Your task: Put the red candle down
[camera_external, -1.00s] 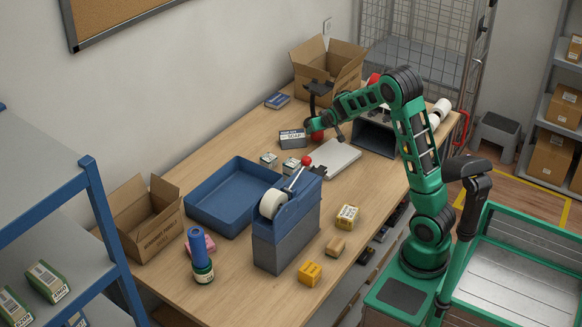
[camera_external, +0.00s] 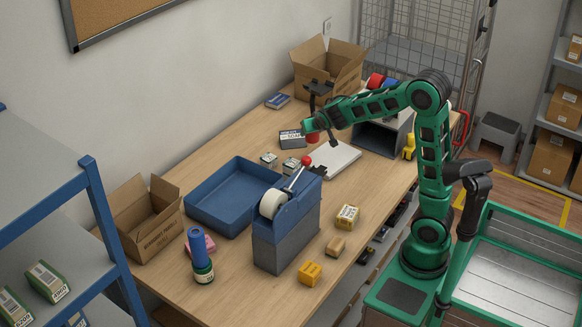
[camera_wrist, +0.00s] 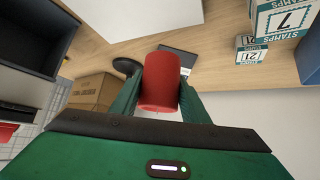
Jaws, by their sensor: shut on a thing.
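The red candle (camera_wrist: 160,82) is held between the two green fingers of my gripper (camera_wrist: 160,100) in the wrist view. In the external view the candle (camera_external: 312,138) shows as a small red patch under my gripper (camera_external: 311,128), over the far half of the counter. My gripper is shut on it. A dark box (camera_external: 291,139) is just left of and behind the candle. Whether the candle's base touches the counter cannot be told.
A white flat slab (camera_external: 333,160) lies right of the candle. Small stamp boxes (camera_external: 268,160), a blue tray (camera_external: 218,223) and a tape dispenser (camera_external: 285,232) are nearer. An open carton (camera_external: 325,75) stands behind. Bare counter (camera_external: 250,138) lies to the left.

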